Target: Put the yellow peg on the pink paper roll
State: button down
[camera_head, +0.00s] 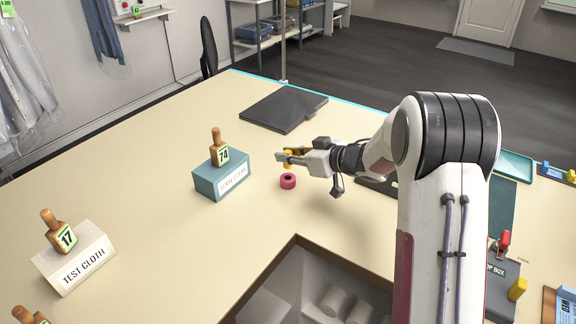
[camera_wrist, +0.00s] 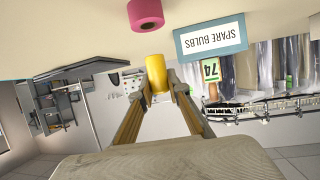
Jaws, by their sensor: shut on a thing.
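The pink paper roll (camera_head: 288,181) stands on the table in front of the blue box, with a dark hole showing in its top. It also shows at the top of the wrist view (camera_wrist: 146,14). My gripper (camera_head: 284,157) is level above the table, just behind and above the roll in the head view. It is shut on the yellow peg (camera_wrist: 157,74), which sits between the fingertips (camera_wrist: 158,92). The peg and the roll are apart. In the head view the peg is small and partly hidden by the fingers.
A blue box (camera_head: 207,184) labelled SPARE BULBS, with a wooden figure tagged 74 (camera_head: 217,150), stands just left of the roll. A dark flat folder (camera_head: 284,110) lies behind. A rectangular opening (camera_head: 310,285) cuts the table in front. A TEST CLOTH block (camera_head: 75,262) stands at left.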

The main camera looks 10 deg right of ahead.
aim_at(288, 165)
jog(key=shift+f, duration=1.85)
jog(key=shift+f, duration=0.15)
jog(key=c, duration=1.9)
grip_release()
jog(key=shift+r, duration=0.2)
jog(key=shift+v, duration=6)
